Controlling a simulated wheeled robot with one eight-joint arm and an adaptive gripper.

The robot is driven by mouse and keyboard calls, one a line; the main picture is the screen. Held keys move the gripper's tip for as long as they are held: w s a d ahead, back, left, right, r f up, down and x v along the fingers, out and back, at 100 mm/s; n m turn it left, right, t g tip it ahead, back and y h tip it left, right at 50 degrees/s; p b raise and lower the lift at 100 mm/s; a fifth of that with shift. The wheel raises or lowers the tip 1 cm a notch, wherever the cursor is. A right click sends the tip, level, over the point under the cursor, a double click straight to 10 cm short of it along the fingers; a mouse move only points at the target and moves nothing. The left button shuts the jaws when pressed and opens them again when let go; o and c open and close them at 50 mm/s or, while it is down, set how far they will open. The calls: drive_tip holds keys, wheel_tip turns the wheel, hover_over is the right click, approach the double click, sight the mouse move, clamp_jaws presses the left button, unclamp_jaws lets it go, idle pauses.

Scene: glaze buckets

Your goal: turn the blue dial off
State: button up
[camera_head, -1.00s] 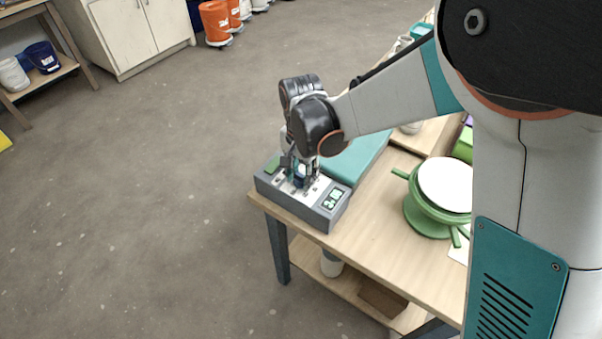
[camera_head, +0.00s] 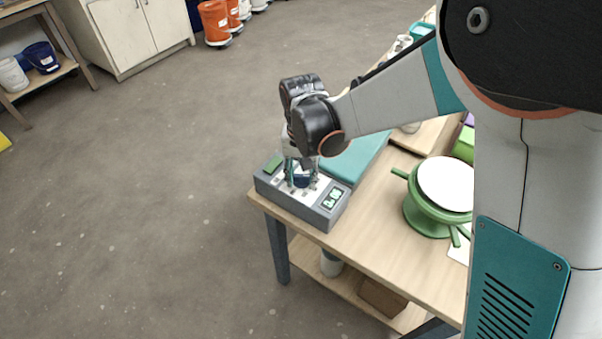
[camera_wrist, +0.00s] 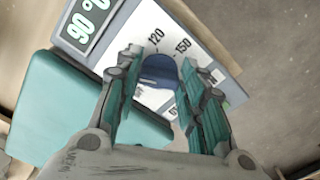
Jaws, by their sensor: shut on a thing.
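The blue dial (camera_wrist: 158,70) sits on the white face of a grey control box (camera_head: 310,211) at the near-left corner of the table. In the wrist view the dial lies between the teal-padded fingers of my gripper (camera_wrist: 160,85), with printed marks such as 120 and 150 beside it. My gripper (camera_head: 301,181) points down over the box and is shut on the dial. A display (camera_wrist: 85,20) on the box shows 90 and a degree sign. The fingers hide part of the dial and its lower marks.
A teal slab (camera_head: 355,155) lies right behind the box. A green banding wheel with a white top (camera_head: 445,184) stands to the right on the wooden table (camera_head: 375,225). Open floor (camera_head: 150,200) is to the left. Buckets (camera_head: 214,22) stand far back.

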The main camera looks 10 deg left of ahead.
sight(304, 176)
drive_tip(key=n, duration=0.6)
drive_tip(key=shift+w+d, duration=0.1)
drive_tip(key=shift+d, duration=0.05)
drive_tip(key=n, duration=0.6)
drive_tip(key=shift+w+d, duration=0.1)
idle(0.5)
drive_tip(key=o, duration=1.1)
drive_tip(key=shift+r, duration=0.1)
wheel_tip(304, 176, up, 12)
drive_tip(key=shift+f, duration=0.1)
